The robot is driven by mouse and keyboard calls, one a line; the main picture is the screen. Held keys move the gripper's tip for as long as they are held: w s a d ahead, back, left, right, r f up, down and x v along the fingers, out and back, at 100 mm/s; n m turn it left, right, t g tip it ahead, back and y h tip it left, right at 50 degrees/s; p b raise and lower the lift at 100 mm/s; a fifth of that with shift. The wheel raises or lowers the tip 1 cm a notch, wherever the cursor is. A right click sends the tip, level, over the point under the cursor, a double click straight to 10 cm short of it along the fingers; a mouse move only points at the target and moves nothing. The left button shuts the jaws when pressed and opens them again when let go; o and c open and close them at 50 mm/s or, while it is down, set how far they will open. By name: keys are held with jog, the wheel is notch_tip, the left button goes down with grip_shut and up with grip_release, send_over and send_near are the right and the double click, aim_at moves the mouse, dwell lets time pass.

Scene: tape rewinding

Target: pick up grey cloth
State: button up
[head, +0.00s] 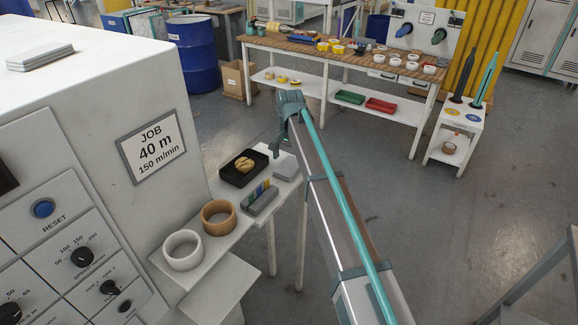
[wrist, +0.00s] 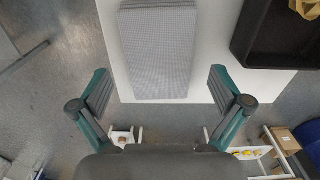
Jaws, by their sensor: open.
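The grey cloth (wrist: 158,45) is a folded, light grey, fine-textured rectangle lying on the white shelf (wrist: 215,88). In the head view the cloth (head: 286,167) shows at the shelf's far right corner, partly hidden by my arm. My gripper (wrist: 158,84) is open and empty. Its two fingers stand apart on the left and right, with the cloth's near end between them in the wrist picture. No contact shows, and the height above the cloth is hard to tell. In the head view my gripper (head: 274,148) points down beside the cloth.
A black tray (head: 235,178) with a yellowish item sits beside the cloth. A grey block with coloured strips (head: 262,197), a brown roll (head: 218,216) and a white roll (head: 183,250) stand nearer the machine (head: 75,110). Open floor lies right of the shelf.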

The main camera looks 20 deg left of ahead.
jog(key=shift+f, duration=0.6)
jog(key=c, duration=1.2)
jog(key=shift+o, duration=0.2)
jog(key=shift+r, duration=0.1)
jog(key=shift+r, duration=0.4)
jog(key=shift+r+b, duration=0.4)
jog(key=shift+r, duration=0.55)
jog(key=s+r+b, duration=0.1)
jog(key=s+r, duration=0.1)
jog(key=r, duration=0.1)
jog(key=s+r+b, duration=0.1)
jog(key=s+r, duration=0.2)
jog(key=shift+s+d, duration=0.2)
jog(key=s+r+b, duration=0.2)
jog(key=s+r, duration=0.2)
jog(key=s, duration=0.4)
jog(key=shift+s+d, duration=0.35)
jog(key=shift+r, duration=0.1)
